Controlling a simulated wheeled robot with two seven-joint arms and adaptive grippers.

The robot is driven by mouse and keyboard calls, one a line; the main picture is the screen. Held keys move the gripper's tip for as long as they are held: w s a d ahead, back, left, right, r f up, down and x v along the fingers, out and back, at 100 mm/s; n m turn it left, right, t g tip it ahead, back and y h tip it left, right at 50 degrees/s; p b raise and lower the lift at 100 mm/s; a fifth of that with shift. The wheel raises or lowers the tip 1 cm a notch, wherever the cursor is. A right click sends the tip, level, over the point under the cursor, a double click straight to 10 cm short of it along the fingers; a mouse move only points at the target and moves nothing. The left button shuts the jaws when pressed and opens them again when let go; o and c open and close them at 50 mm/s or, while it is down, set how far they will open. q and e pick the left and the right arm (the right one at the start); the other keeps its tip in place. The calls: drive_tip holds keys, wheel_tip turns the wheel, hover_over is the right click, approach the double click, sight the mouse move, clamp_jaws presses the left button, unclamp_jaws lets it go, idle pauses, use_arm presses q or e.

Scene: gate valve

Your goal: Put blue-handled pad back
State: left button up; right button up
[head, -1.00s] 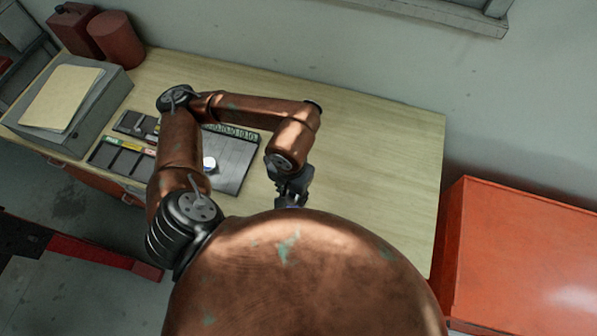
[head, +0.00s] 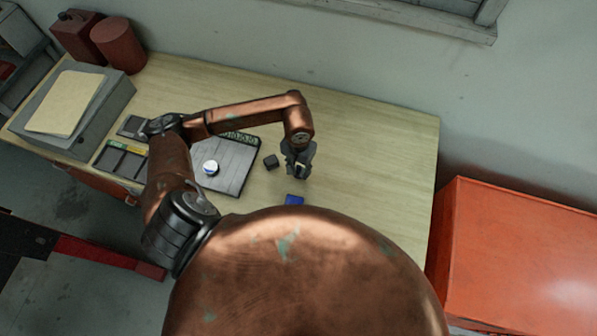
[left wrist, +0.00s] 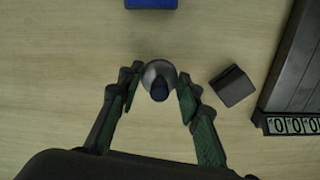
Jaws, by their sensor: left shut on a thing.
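My left gripper (head: 299,168) is over the table, right of the dark tray. A compartment organizer (head: 122,158) lies at the left, partly hidden by my left arm. My right gripper is not in view.
A dark tray (head: 232,172) holds a small round white-and-blue item (head: 210,168). A dark block (head: 271,161) and a blue block (head: 294,200) lie near my gripper. A grey box with papers (head: 68,103) is far left. The table's right side is clear.

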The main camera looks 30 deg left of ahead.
sight(298, 174)
use_arm(q)
wheel_tip(298, 174, down, 2)
drive_tip(key=shift+f+p, duration=0.1)
drive_tip(key=shift+p, duration=0.5)
drive_tip(key=shift+f, duration=0.35)
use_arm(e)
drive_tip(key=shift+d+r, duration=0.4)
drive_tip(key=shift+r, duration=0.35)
use_arm(q)
drive_tip(key=shift+f, duration=0.15)
drive_tip(key=o, duration=0.6)
drive_tip(key=shift+c, duration=0.2)
drive_tip(key=o, duration=0.5)
drive_tip(key=shift+c, duration=0.2)
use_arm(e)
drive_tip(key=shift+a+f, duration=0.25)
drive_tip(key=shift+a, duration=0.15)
